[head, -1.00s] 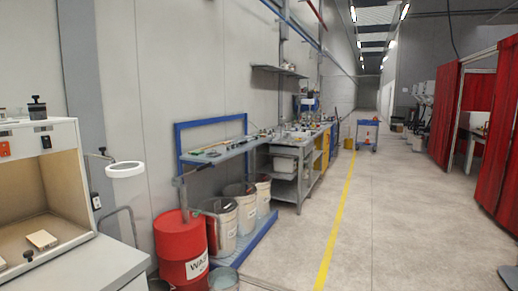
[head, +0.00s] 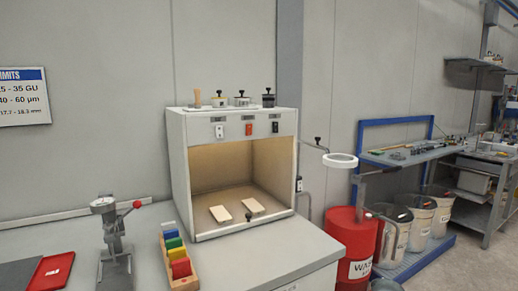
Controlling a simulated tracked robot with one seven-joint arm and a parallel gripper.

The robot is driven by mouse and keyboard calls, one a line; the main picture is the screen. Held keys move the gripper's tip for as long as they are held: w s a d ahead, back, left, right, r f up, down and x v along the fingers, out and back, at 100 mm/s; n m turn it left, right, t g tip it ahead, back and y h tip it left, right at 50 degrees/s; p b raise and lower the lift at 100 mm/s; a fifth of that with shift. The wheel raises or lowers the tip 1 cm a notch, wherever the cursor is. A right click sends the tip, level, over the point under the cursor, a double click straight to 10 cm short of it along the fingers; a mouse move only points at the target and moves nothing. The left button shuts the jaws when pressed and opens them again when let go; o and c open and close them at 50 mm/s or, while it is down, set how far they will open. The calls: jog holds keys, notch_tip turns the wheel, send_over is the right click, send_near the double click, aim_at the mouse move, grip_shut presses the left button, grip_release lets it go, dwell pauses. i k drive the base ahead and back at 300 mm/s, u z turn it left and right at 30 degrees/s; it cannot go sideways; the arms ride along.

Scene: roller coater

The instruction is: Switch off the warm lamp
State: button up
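A white light booth (head: 182,165) stands on the grey bench against the wall, in the middle of the head view. Its inside (head: 232,172) is lit in a warm tan tone. Its front panel carries three switches in a row: a white switch (head: 219,131) at left, a red switch (head: 249,129) in the middle and a black switch (head: 275,127) at right. Small dark labels sit above them, too small to read, so I cannot tell which is the warm lamp's. The lamp itself is hidden. My gripper is not in view.
Two pale panels (head: 220,214) lie on the booth floor. Jars (head: 241,98) stand on its top. A rack of coloured blocks (head: 177,262), a press (head: 114,250) and a red tray (head: 52,269) are on the bench (head: 245,262). A ring lamp (head: 340,160) and red drum (head: 347,240) stand right.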

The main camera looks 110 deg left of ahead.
aim_at(248, 127)
jog(key=z, duration=0.2)
jog(key=i, duration=0.15)
jog(key=u, duration=2.65)
jog(key=i, duration=0.15)
jog(key=u, duration=1.3)
jog(key=k, duration=0.9)
jog(key=u, duration=0.15)
jog(key=i, duration=0.85)
